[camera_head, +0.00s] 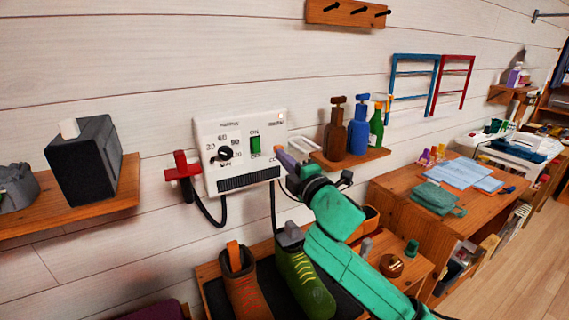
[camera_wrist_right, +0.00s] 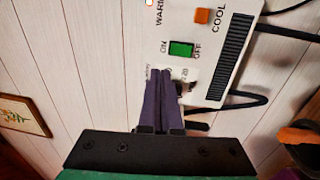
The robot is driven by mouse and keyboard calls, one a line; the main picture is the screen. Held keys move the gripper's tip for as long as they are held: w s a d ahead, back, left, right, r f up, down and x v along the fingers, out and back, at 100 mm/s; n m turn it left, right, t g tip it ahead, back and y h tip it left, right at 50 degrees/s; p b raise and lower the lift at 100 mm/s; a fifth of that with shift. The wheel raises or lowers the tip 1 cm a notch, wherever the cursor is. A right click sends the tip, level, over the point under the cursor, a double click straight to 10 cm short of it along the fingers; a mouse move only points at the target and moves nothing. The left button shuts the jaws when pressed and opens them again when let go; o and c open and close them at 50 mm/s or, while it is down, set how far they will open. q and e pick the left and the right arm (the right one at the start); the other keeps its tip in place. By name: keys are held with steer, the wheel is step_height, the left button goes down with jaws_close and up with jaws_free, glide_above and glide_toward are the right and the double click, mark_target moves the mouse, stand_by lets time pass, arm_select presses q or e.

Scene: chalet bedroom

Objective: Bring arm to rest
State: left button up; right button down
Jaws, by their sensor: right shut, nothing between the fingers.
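My right arm (camera_head: 345,262) reaches in from the lower right of the head view. My right gripper (camera_head: 281,152) is shut and empty, its purple fingertips at the lower right edge of the white control panel (camera_head: 208,128). The panel bears a black dial (camera_head: 226,153), a green switch (camera_head: 255,146) and a dark grille. In the right wrist view the shut fingers (camera_wrist_right: 160,72) lie in front of the panel, just below the green switch (camera_wrist_right: 181,48), and partly hide the dial. An orange button (camera_wrist_right: 203,15) marked COOL shows there. Whether the fingertips touch the panel I cannot tell. My left gripper is not in view.
A brown boot (camera_head: 245,288) and a green boot (camera_head: 305,282) stand below the panel, close to my arm. Bottles (camera_head: 358,132) stand on a small shelf to the right. A red fixture (camera_head: 183,168) and black cables are beside the panel. A desk (camera_head: 400,190) stands right.

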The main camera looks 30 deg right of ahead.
steer(key=s+a+f+m+g+h, duration=0.1)
steer(key=s+f+m+g, duration=0.3)
steer(key=f, duration=0.6)
steer(key=s+a+f+m+g, duration=0.1)
steer(key=s+f+m+g, duration=0.25)
steer(key=f, duration=0.75)
steer(key=s+a+f+m+g+y, duration=0.1)
steer(key=s+a+f+m+g, duration=0.25)
steer(key=s+f, duration=0.5)
steer(key=s+a+f+m+g+y, duration=0.1)
steer(key=s+a+f+m+g, duration=0.2)
steer(key=s+f+m+g, duration=0.5)
steer(key=s+f+n+t, duration=0.1)
steer(key=s+f+n, duration=0.1)
steer(key=f, duration=0.9)
steer(key=s+f+n+t, duration=0.1)
steer(key=s+f+n, duration=0.15)
steer(key=f, duration=0.95)
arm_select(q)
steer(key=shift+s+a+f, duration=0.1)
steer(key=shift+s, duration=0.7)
arm_select(e)
steer(key=s+d+f+g, duration=0.1)
steer(key=s+d+f, duration=0.2)
steer(key=s+f, duration=0.9)
steer(key=s, duration=0.4)
steer(key=shift+f, duration=0.2)
